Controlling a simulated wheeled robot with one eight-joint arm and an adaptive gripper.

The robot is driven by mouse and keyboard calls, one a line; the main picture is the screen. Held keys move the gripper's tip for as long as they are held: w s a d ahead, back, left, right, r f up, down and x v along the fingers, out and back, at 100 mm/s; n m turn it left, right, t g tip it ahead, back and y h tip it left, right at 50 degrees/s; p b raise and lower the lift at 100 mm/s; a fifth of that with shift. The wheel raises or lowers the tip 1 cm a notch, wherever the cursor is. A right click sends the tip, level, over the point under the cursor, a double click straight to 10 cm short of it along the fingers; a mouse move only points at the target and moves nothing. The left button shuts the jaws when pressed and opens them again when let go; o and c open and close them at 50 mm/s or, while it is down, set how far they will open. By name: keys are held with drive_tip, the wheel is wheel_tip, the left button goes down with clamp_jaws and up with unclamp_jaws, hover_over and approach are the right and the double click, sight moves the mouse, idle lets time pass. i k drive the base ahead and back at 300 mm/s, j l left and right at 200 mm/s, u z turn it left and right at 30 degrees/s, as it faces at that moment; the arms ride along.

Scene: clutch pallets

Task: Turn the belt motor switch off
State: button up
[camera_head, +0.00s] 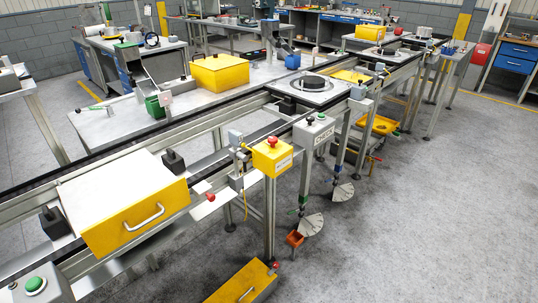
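I cannot tell which of these carries the belt motor switch, and the switch position is too small to read. The conveyor belt (225,155) runs from the lower left to the upper right. My gripper is not in view.
A large yellow case with a white top (130,200) sits on the near conveyor. A grey box with a green button (35,285) is at the lower left. A yellow case (243,282) lies low at the bottom. The grey floor (430,210) at right is clear.

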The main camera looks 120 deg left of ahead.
sight(272, 140)
drive_tip(key=u, duration=3.75)
